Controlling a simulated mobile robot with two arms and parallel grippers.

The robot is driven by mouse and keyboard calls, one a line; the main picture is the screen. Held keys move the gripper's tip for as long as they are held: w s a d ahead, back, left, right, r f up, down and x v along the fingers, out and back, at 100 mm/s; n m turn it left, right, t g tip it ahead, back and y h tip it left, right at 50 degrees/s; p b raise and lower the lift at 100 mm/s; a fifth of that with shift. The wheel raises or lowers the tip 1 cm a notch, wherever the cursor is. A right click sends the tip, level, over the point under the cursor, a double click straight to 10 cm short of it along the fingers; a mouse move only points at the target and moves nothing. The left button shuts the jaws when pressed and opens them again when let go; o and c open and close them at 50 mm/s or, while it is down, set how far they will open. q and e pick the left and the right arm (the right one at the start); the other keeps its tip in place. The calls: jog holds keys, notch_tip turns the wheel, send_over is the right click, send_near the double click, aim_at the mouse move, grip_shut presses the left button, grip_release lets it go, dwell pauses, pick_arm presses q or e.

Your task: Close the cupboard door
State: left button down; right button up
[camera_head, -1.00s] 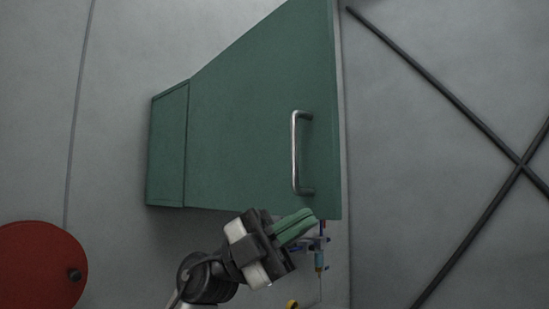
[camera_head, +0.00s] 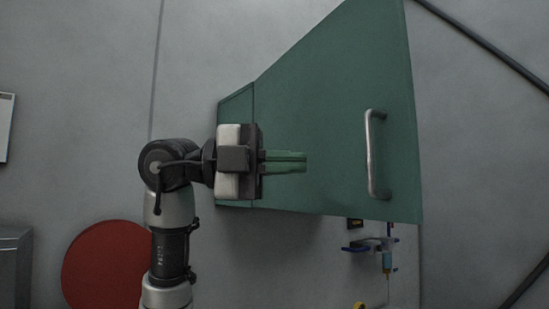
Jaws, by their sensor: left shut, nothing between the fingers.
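The green cupboard door (camera_head: 335,110) stands swung open from the wall, broad and facing me, with a metal bar handle (camera_head: 371,155) near its right edge. The cupboard body (camera_head: 236,108) shows as a narrow green side at the door's left. My left gripper (camera_head: 304,162) is shut and empty. I cannot tell whether the fingertips touch the door. My right gripper is not in view.
A red disc (camera_head: 105,265) is at the lower left, behind my left arm. Small blue fittings (camera_head: 372,245) hang on the wall below the door. Dark diagonal bars (camera_head: 490,45) are at the right. A grey box (camera_head: 14,262) stands at the left edge.

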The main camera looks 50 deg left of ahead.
pick_arm(q)
jog(key=w+d+p, duration=0.2)
jog(key=w+d, duration=0.2)
jog(key=w, duration=0.3)
jog(key=shift+w, duration=0.25)
jog(key=shift+d+p, duration=0.1)
jog(key=shift+p, duration=0.2)
